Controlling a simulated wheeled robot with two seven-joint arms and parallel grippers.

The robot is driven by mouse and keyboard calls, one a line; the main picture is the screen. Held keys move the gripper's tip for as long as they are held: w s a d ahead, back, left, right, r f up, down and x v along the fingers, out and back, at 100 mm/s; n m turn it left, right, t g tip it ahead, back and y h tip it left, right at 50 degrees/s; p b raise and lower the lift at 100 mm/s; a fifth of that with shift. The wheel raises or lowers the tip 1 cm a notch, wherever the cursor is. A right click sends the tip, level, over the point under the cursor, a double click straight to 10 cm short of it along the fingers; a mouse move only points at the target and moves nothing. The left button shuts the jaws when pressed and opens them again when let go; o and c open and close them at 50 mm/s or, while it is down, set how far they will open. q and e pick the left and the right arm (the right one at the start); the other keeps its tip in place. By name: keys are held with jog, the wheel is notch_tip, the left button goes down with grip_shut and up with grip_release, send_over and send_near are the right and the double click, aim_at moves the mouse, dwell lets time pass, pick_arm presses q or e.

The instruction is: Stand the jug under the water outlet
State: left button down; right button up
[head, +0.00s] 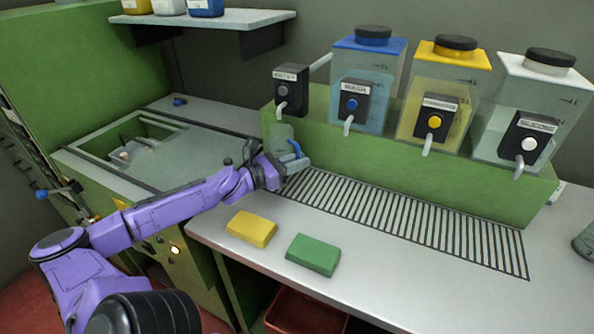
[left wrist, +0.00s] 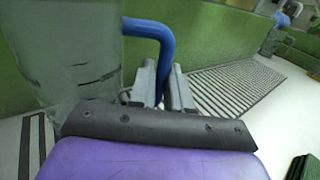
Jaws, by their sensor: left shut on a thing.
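The clear jug (head: 282,134) has a blue handle (head: 296,149) and looks upright at the left end of the slatted drain grate (head: 400,222). My left gripper (head: 292,163) is shut on the handle. The left wrist view shows the jug's clear wall (left wrist: 68,60) and the handle (left wrist: 150,28) running down between the fingers (left wrist: 164,85). The leftmost black outlet box (head: 290,90) has a hard-to-read label and a pale spout (head: 281,107) close above the jug. I cannot tell whether the jug's base touches the grate. My right gripper is not in view.
Blue (head: 365,82), yellow (head: 437,85) and white-capped (head: 535,105) tanks with spouts stand right of the outlet on a green housing (head: 450,175). Yellow (head: 251,228) and green (head: 314,254) sponges lie on the front counter. A sink (head: 140,137) is at left. A shelf (head: 225,20) hangs above.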

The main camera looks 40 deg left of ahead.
pick_arm(q)
jog(key=shift+f, duration=0.85)
jog(key=shift+f+b, duration=0.25)
jog(key=shift+b, duration=0.05)
jog(key=c, duration=1.1)
grip_release()
jog(key=shift+r+p, duration=0.25)
jog(key=shift+p, duration=0.05)
jog(key=shift+s+a, duration=0.1)
jog(key=shift+s, duration=0.2)
jog(key=p+v, duration=0.1)
jog(key=v, duration=1)
jog(key=shift+s+a+r, duration=0.1)
jog(key=shift+s, duration=0.15)
